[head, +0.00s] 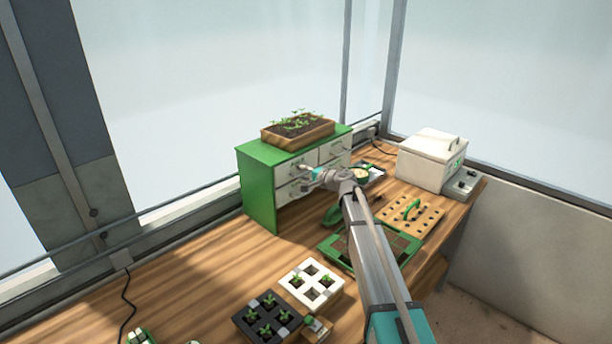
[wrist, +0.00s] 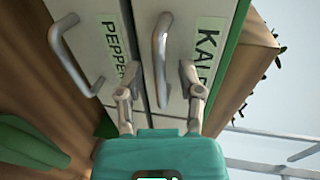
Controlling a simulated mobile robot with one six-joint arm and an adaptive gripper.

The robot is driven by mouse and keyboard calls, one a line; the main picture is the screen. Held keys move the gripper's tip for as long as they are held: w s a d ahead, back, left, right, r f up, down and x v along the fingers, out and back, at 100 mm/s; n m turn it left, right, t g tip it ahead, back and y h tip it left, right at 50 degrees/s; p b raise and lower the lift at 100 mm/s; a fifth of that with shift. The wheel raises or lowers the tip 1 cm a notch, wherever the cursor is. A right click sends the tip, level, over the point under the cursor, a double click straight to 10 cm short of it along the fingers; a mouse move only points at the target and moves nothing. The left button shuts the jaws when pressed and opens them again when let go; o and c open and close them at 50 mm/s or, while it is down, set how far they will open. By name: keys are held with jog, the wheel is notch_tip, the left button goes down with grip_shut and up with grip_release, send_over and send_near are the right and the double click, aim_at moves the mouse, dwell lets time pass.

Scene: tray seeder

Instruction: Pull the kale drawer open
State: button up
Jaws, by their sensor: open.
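The kale drawer (wrist: 196,70) has a white front with a label whose visible letters read "KAL", and a grey bar handle (wrist: 160,60). It looks shut, in the green cabinet (head: 259,190). My gripper (wrist: 161,92) is open, with one finger on each side of the lower part of this handle in the wrist view. I cannot tell whether either finger touches it. In the head view my gripper (head: 305,173) is at the left-hand drawer fronts and hides part of them.
A wooden planter (head: 297,142) stands on the cabinet. A green tray (head: 337,256), a dibber board (head: 425,222) and a white box (head: 425,165) stand on the bench to the right.

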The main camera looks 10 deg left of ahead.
jog(key=shift+c, duration=0.2)
grip_shut()
jog(key=shift+s, duration=0.15)
